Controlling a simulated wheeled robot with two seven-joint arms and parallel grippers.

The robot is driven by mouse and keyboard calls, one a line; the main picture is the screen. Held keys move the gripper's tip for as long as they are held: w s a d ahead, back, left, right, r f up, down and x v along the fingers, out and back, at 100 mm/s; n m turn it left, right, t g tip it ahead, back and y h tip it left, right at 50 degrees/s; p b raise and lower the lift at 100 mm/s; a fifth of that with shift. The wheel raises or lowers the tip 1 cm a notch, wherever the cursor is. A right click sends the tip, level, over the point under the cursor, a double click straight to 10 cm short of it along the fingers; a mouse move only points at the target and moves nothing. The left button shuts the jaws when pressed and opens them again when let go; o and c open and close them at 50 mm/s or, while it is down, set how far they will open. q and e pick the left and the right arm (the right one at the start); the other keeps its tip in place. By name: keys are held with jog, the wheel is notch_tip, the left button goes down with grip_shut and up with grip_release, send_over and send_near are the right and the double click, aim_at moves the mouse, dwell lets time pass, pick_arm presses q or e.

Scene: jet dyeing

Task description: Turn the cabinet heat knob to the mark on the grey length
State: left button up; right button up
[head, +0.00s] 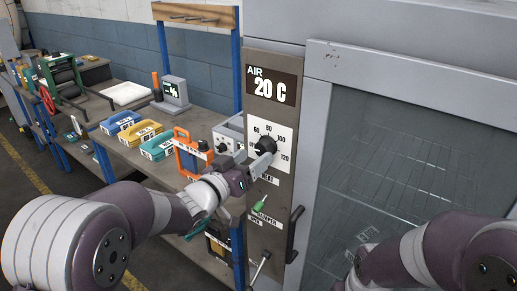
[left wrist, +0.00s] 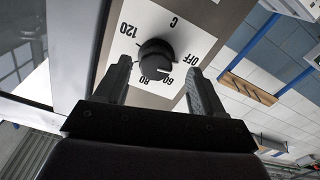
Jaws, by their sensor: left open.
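The black heat knob (head: 267,145) sits on a white dial plate (head: 285,132) on the cabinet's front panel, under a display reading AIR 20 C (head: 271,87). In the left wrist view the knob (left wrist: 157,58) shows close, with a pale mark on its lower right side, toward the 60 and OFF labels. My left gripper (head: 262,160) is at the dial and hides part of it. In the left wrist view its open fingers (left wrist: 160,68) stand on either side of the knob; contact cannot be told. I cannot pick out the grey length. My right gripper is out of view.
The glass-fronted cabinet (head: 318,120) with wire racks stands to the right. A bench at left holds blue (head: 119,123), yellow (head: 141,133) and teal trays and an orange-framed item (head: 187,155).

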aim_at(261, 153)
pick_arm(q)
jog(key=x, duration=0.2)
jog(key=shift+w+d+r, duration=0.15)
jog(key=shift+d, duration=0.3)
jog(key=shift+w+d, duration=0.15)
jog(key=shift+w, duration=0.3)
jog(key=c, duration=1)
